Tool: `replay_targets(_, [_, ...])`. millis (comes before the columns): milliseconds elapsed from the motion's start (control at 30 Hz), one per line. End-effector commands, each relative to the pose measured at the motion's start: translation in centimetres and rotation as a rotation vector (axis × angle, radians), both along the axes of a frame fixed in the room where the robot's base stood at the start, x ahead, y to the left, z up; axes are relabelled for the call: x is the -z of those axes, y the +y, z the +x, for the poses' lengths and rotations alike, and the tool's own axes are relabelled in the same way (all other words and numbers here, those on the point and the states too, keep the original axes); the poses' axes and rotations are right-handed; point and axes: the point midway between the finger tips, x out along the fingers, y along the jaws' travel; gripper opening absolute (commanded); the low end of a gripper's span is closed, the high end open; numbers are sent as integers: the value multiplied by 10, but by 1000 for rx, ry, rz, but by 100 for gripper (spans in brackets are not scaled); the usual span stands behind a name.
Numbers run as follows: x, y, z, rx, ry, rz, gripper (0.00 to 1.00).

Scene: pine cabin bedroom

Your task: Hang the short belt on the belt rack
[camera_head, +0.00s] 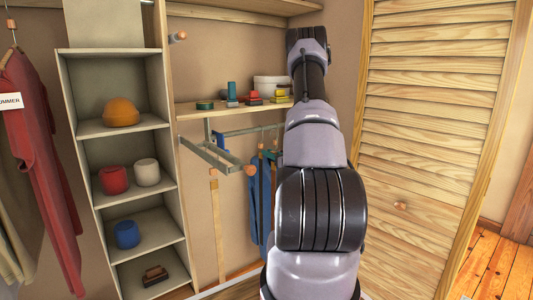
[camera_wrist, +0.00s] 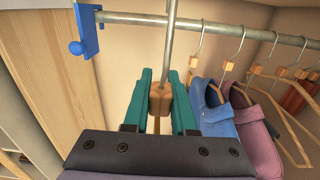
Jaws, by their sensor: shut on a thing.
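My gripper (camera_wrist: 160,88) has teal fingers shut on the wooden block of the short belt (camera_wrist: 161,101). A metal hook shaft rises from the block, and a tan strip shows below it between the fingers. In the head view my arm covers most of the gripper. The belt rack (camera_head: 207,155) is a metal bar assembly under the shelf, with a pinkish knob at its near end. A long tan belt (camera_head: 214,235) hangs at the rack. The held belt is right of the rack; contact with any bar cannot be told.
A clothes rail (camera_wrist: 225,29) with a blue end bracket (camera_wrist: 87,27) carries hangers with blue (camera_wrist: 213,112) and pink (camera_wrist: 253,125) garments close right of my gripper. A loaded shelf (camera_head: 218,111) is above. Cubbies (camera_head: 165,115) stand left, a louvred door (camera_head: 425,110) right.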

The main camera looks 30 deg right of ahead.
Motion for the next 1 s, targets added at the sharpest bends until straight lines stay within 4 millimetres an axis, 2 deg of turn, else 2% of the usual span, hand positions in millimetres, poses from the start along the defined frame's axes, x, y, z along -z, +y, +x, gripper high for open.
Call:
replay_targets(600, [-1,-4,-46,1,-1,0,0])
replay_targets(1000, [-1,-1,-47,-1,-1,0,0])
